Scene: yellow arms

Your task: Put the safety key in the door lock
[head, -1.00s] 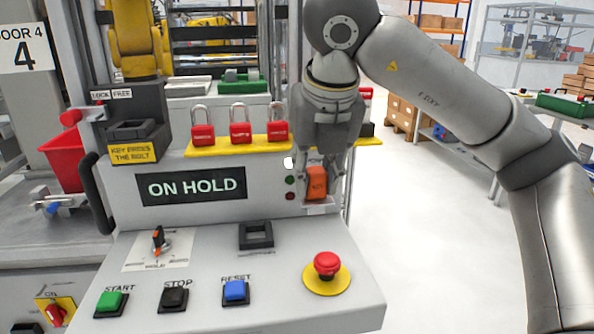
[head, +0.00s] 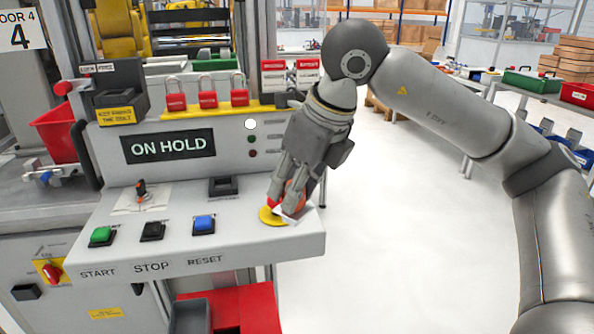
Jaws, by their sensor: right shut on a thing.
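My right gripper (head: 286,200) is shut on the orange safety key (head: 294,193). It is over the right end of the sloped console, at the yellow-ringed red stop button. The fingers cover most of the key and part of the button, so I cannot tell how much gap there is between them. The door lock (head: 120,97) is the dark block with a yellow "key frees the bolt" label, at the upper left of the panel. Its socket is empty as far as I can see. My left gripper is not in view.
Red padlocks (head: 208,98) hang along a yellow strip (head: 190,114) between the lock and my right arm. The console (head: 140,240) carries a rotary switch (head: 141,193), a dark square socket (head: 223,187) and several push buttons. A red bin (head: 58,133) stands left of the lock.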

